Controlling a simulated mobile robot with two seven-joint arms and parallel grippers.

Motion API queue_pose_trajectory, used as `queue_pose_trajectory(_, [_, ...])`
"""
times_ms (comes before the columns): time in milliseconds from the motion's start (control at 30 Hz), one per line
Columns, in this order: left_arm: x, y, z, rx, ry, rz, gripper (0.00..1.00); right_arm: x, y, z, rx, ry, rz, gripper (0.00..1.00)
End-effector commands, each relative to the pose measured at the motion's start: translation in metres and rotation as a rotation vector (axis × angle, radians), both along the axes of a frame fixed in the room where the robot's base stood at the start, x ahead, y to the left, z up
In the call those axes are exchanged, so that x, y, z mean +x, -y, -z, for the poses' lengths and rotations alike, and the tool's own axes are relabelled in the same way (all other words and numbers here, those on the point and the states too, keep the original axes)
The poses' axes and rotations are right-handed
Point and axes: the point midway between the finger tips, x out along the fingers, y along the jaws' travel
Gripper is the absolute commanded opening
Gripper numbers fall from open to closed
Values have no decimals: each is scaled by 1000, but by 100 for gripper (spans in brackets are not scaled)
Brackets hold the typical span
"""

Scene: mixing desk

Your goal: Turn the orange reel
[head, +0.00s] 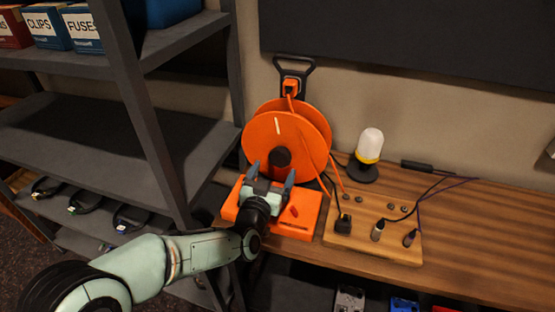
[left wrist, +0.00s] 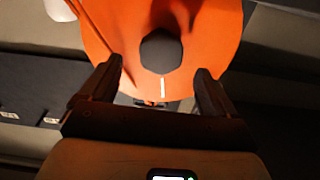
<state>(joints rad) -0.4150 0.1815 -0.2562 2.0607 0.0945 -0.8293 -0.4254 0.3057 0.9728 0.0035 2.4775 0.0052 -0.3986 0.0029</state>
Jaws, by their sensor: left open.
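The orange reel (head: 265,140) stands upright on an orange base (head: 303,222) on the wooden desk. It has a dark hub (head: 281,158) at its centre and a short white mark on its face above the hub. My left gripper (head: 270,169) is open in front of the reel, its fingers pointing at the hub's height. In the left wrist view the reel (left wrist: 205,35) fills the top middle, with its dark hub (left wrist: 161,52) just beyond and between the open fingers (left wrist: 160,80). Nothing shows between the fingers. My right gripper is not in view.
A lamp with a white dome (head: 370,144) stands to the right. A wooden board (head: 372,238) with plugs and cables lies at front right. Dark metal shelving (head: 150,110) stands close on the left.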

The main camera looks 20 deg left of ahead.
Motion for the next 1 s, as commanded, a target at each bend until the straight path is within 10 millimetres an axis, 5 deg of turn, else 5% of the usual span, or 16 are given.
queue_pose_trajectory(300, [47,1,0,0,0,-2,90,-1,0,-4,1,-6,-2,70])
queue_pose_trajectory(700, [53,1,0,-1,0,-1,90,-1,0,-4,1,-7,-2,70])
queue_pose_trajectory(933, [53,1,0,-1,0,-1,15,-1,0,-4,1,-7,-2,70])
queue_pose_trajectory(1000, [53,1,0,-1,0,-1,9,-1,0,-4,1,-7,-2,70])
